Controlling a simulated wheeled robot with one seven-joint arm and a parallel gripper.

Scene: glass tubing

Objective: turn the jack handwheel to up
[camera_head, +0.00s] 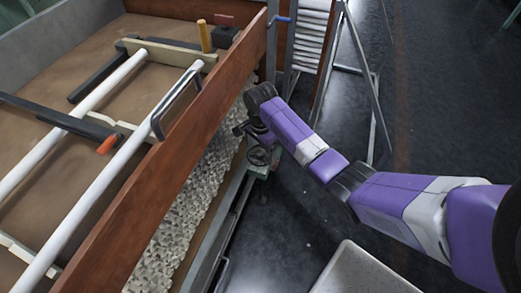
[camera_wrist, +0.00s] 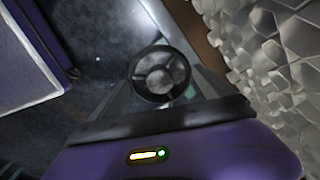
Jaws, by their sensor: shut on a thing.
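The jack handwheel (camera_head: 259,156) is a small dark spoked wheel at the end of the green jack body, beside the wooden box's outer wall. In the wrist view the handwheel (camera_wrist: 138,76) shows as a dark ring with spokes, near the middle. My gripper (camera_head: 241,129) reaches down from the purple arm and is at the wheel, shut on it. The exact contact of the fingers with the wheel is hidden by the dark wrist edge in the wrist view and is small in the head view.
A wooden-walled box (camera_head: 130,205) holds white tubes (camera_head: 90,190) on the left. Pale crushed glass (camera_head: 185,200) lies along its outer side. A metal rack (camera_head: 310,40) stands behind my gripper. A light tray (camera_head: 360,272) is at the lower right. Dark floor (camera_head: 290,220) is clear between.

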